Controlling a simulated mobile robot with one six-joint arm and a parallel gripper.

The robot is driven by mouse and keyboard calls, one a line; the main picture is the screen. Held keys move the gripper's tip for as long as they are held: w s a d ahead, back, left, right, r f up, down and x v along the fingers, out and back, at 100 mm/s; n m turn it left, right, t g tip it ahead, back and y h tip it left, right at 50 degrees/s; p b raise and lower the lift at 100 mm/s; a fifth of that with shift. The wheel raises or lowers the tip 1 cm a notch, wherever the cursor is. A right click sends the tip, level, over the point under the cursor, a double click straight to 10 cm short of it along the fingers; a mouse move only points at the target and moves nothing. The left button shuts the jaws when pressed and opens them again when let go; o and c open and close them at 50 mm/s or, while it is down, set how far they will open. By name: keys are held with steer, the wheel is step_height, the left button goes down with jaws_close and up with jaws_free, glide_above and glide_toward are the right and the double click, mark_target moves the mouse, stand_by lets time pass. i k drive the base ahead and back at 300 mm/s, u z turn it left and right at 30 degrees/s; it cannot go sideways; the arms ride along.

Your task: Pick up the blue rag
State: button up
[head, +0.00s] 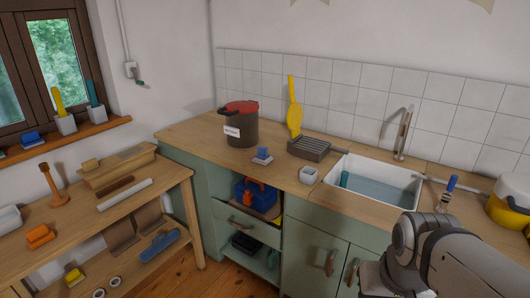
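I cannot tell for sure which blue thing is the rag. A small blue piece (262,153) sits on a pale grey base on the counter, right of the dark pot. A long blue item (158,245) lies on the lower shelf of the wooden bench at left. Another blue piece (31,137) is on the windowsill, and a blue box-like thing (250,194) with an orange part sits in the open cabinet bay. My arm's grey links show at bottom right; my gripper's fingers are not in view.
A dark pot (240,130) with a red lid stands on the wooden counter (190,130). A black ribbed tray (318,148), a white cup (308,175) and a white sink (408,185) are to its right. A drawer (248,226) juts out. A yellow bucket (510,205) stands far right.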

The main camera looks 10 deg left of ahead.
mark_target(263, 157)
steer(key=u, duration=2.1)
steer(key=i, duration=2.25)
steer(key=z, duration=2.35)
steer(key=i, duration=1)
steer(key=z, duration=0.05)
